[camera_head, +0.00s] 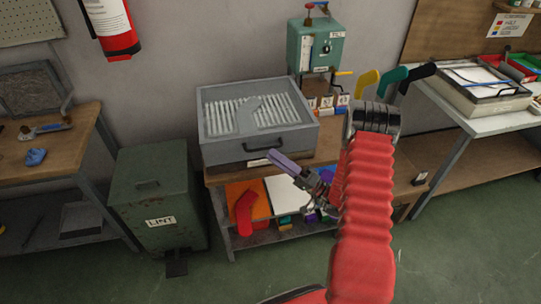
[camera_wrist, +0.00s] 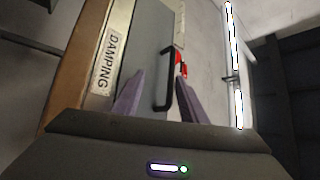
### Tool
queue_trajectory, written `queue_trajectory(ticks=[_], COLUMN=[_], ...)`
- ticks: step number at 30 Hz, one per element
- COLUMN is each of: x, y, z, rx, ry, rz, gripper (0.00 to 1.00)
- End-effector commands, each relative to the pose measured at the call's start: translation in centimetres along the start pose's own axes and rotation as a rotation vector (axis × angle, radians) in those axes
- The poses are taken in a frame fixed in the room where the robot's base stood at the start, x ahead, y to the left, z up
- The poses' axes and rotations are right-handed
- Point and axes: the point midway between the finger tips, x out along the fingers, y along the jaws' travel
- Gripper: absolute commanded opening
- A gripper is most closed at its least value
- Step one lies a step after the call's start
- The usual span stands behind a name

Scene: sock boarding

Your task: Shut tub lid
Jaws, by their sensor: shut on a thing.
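The grey tub (camera_head: 225,153) stands on a wooden-topped bench, with a white label low on its front. Its lid (camera_head: 220,92) lies over the top, a grey frame around a pale ribbed panel. I cannot tell whether a gap is left under it. The black lid handle (camera_head: 287,139) is at the front; in the wrist view the handle (camera_wrist: 168,84) shows between my fingers, beside the DAMPING label (camera_wrist: 108,50). My gripper (camera_head: 273,155), with purple fingers, is at the tub's front and shut on the handle. The exact contact is hard to see.
A green LINT bin (camera_head: 157,200) stands left of the bench. A green machine (camera_head: 316,48) with a red-handled top stands behind the tub. Coloured sock shapes (camera_head: 367,82) stand to the right. The bench's lower shelf holds an orange sheet and a red sock (camera_head: 244,213).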

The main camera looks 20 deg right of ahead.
Motion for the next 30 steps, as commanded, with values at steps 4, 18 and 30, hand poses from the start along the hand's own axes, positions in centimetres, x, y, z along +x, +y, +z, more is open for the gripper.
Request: queue_trajectory(ticks=[4,18,30], x=[-2.7,-10.0,-11.4], y=[0.2,-0.2,-0.3], z=[0.1,0.2,0.3], rx=[0.003,0.004,0.004], ry=[0.003,-0.003,-0.007], rz=[0.006,-0.009,-0.013], gripper=[0.28,0.28,0.28])
